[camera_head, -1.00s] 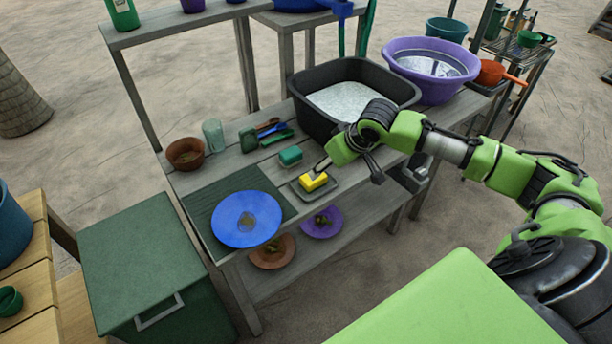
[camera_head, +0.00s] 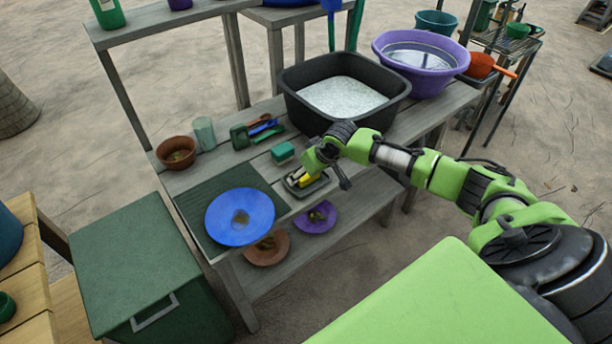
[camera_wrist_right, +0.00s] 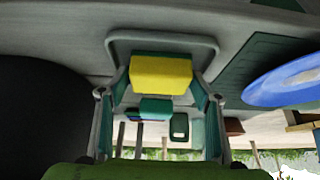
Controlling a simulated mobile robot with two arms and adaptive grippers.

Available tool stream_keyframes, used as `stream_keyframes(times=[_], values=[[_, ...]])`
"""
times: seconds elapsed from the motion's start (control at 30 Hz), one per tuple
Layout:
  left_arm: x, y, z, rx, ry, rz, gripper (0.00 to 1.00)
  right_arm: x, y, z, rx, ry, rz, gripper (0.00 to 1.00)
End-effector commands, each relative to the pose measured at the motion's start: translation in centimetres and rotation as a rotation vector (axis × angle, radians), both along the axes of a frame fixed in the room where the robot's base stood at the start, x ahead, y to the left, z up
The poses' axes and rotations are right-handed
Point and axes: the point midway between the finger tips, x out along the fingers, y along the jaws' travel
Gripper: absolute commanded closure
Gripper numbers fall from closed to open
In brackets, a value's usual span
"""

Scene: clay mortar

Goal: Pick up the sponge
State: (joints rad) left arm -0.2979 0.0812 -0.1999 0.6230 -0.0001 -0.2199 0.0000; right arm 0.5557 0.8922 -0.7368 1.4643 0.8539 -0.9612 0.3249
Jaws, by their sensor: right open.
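The yellow sponge (camera_head: 306,181) lies on a small dark tray (camera_head: 318,187) at the front edge of the grey wooden table. In the right wrist view the sponge (camera_wrist_right: 161,74) shows a yellow face with a green layer, and the tray rim (camera_wrist_right: 162,38) is around it. My right gripper (camera_head: 301,178) is at the sponge, partly covering it. In the wrist view its two fingers (camera_wrist_right: 158,98) are open, one on each side of the sponge; I cannot tell whether they touch it. My left gripper is not in view.
A green block (camera_head: 283,152) sits just behind the tray. A blue plate (camera_head: 218,217) lies to the left on a green drying mat (camera_head: 192,204).

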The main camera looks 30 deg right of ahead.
Motion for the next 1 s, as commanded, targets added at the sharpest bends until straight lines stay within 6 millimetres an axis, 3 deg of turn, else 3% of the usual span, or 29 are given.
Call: stream_keyframes(times=[0.07,0.17,0.2,0.67,0.87,1.0], values=[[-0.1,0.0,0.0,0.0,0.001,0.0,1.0,0.0,0.0,0.0,0.0,0.0,0.0,0.42],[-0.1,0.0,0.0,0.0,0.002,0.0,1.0,0.0,0.0,0.0,0.0,0.0,0.0,0.62],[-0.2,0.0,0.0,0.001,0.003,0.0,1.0,0.0,0.0,0.0,0.0,0.0,0.0,0.65],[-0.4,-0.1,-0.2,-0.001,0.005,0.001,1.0,0.0,-0.1,0.6,0.0,0.0,-0.001,0.65],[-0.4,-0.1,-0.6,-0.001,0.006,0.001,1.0,0.1,-0.1,3.3,0.0,-0.005,0.0,0.65],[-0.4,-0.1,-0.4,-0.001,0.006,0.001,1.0,-1.9,1.0,5.8,-0.002,-0.002,0.003,0.65]])
